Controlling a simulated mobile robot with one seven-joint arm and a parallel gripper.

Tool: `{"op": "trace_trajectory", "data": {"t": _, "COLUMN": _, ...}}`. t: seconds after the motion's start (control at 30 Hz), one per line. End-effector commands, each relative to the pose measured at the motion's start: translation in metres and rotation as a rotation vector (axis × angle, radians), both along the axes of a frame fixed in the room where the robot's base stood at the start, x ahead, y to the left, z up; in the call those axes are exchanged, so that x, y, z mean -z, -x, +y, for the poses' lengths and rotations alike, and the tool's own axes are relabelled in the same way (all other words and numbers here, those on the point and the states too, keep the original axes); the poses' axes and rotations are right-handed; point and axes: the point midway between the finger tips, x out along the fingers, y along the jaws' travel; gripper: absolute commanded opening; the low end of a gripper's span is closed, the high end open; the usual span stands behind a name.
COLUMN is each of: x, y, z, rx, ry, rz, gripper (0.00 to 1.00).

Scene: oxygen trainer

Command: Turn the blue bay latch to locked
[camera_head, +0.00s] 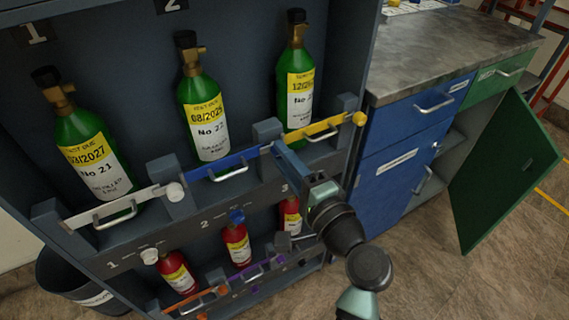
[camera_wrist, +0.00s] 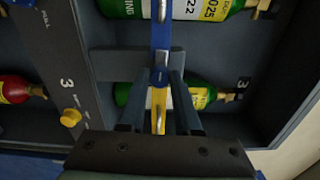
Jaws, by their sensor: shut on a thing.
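The blue bay latch (camera_head: 226,165) is a flat blue bar with a metal pull handle. It lies across the front of bay 2, before a green cylinder (camera_head: 203,112). Its right end is hidden by my gripper (camera_head: 282,155) in the head view. In the wrist view the blue bar (camera_wrist: 161,35) comes down from the top to my gripper (camera_wrist: 161,82), whose fingers stand on both sides of its end. My gripper is shut on that end.
A white bar (camera_head: 118,205) crosses bay 1, and a yellow bar (camera_head: 322,130) crosses bay 3 close by my gripper. Small red cylinders (camera_head: 178,271) stand on the lower shelf. A green cabinet door (camera_head: 500,170) hangs open at right.

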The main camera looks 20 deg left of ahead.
Motion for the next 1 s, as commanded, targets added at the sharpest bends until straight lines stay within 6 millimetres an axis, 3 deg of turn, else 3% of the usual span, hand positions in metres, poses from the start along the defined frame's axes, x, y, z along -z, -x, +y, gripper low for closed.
{"op": "trace_trajectory", "data": {"t": 0.73, "x": 0.0014, "y": 0.0002, "z": -0.0003, "rx": 0.0, "ry": 0.052, "rz": -0.062, "gripper": 0.0}}
{"op": "trace_trajectory", "data": {"t": 0.77, "x": 0.0014, "y": 0.0002, "z": -0.0003, "rx": 0.0, "ry": 0.052, "rz": -0.062, "gripper": 0.37}}
{"op": "trace_trajectory", "data": {"t": 0.9, "x": 0.0011, "y": 0.0001, "z": -0.0003, "rx": 0.0, "ry": 0.051, "rz": -0.063, "gripper": 0.62}}
{"op": "trace_trajectory", "data": {"t": 1.0, "x": 0.0009, "y": 0.0001, "z": -0.0002, "rx": 0.0, "ry": 0.05, "rz": -0.062, "gripper": 0.62}}
